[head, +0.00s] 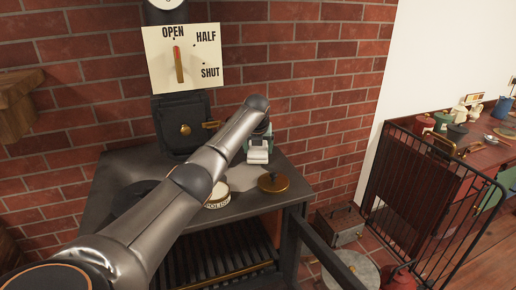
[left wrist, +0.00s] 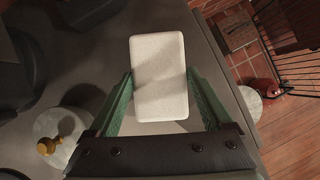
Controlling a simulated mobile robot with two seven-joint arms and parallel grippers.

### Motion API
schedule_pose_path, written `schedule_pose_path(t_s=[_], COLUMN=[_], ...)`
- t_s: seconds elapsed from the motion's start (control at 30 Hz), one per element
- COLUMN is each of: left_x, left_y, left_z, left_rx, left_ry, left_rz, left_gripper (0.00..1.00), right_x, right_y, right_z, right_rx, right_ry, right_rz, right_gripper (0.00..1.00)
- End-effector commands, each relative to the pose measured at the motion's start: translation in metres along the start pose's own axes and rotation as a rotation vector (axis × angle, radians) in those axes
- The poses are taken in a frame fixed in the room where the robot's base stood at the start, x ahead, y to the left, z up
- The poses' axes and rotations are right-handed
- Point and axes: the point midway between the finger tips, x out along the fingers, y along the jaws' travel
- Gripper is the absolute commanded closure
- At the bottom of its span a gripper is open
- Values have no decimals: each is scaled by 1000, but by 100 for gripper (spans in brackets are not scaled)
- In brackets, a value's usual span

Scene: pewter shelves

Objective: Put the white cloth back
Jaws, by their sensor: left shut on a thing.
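The white cloth (left wrist: 158,62) is a folded pad with rounded corners. It sits between the two green fingers of my left gripper (left wrist: 161,97) in the left wrist view. My left gripper is shut on it, and the dark grey table top (left wrist: 208,75) lies below. In the head view my left gripper (head: 258,143) is over the back right part of the table, with the cloth (head: 257,156) showing pale at its tip. I cannot tell how high it is above the table. My right gripper is not in view.
A lever board (head: 183,57) and a black iron box (head: 175,125) are behind. A grey metal box (head: 339,224) and black railing (head: 440,225) are to the right.

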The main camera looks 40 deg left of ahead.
Motion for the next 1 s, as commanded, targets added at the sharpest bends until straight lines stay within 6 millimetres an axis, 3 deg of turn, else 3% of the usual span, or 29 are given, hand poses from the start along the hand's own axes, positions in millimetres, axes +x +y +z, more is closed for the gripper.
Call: schedule_pose_path(t_s=[0.37,0.4,0.53,0.77,1.0], left_x=[6,6,6,6,-8], left_y=[0,0,0,0,-1], left_z=[-3,-4,-4,-3,-2], left_rx=[-1,-1,-1,-2,-1], left_ry=[-1,-1,-1,-1,-3], left_rz=[-2,-2,-2,-2,-3], left_gripper=[61,14,0,0,0], right_x=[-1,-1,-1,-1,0], right_y=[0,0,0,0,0], right_z=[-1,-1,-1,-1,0], right_rx=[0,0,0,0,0], right_ry=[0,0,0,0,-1], right_rz=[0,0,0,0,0], right_gripper=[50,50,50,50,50])
